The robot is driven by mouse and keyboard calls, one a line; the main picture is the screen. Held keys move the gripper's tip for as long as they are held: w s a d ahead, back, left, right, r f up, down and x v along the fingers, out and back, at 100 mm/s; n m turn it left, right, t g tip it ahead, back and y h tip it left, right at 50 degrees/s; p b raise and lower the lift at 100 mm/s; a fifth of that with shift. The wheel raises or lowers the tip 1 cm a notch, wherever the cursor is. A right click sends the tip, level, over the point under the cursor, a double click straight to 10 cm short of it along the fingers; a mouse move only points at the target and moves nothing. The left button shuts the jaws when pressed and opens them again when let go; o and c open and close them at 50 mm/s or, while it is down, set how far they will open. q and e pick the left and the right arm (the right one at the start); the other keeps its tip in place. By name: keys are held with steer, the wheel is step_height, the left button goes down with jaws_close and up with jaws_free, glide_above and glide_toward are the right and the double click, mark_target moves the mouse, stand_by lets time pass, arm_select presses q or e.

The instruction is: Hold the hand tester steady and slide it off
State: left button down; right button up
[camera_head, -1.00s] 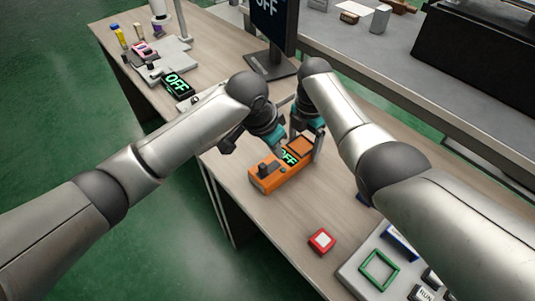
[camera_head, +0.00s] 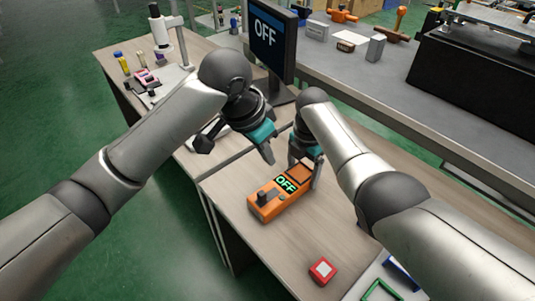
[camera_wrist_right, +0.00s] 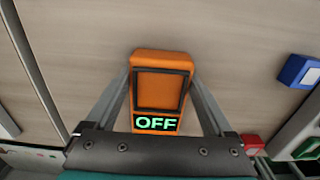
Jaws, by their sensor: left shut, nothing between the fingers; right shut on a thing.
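The hand tester (camera_head: 268,208) is an orange box lying on the wooden table. Its green-on-black display (camera_head: 286,184) reads OFF, and a black knob (camera_head: 261,197) stands near its front-left end. My right gripper (camera_head: 304,171) is shut on the tester's far end, with one finger along each side. In the right wrist view the tester (camera_wrist_right: 160,62) sits between the two fingers, with a dark-framed panel and the OFF display showing; its knob is hidden there. My left gripper (camera_head: 268,155) is shut and empty, above and behind the tester, apart from it.
A monitor (camera_head: 270,38) reading OFF stands behind my grippers. A red block (camera_head: 322,271) lies in front, near a tray with a green frame (camera_head: 380,290). A white stand (camera_head: 165,35) and small items are at the back left. The table between tester and red block is clear.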

steer(key=o, duration=1.3)
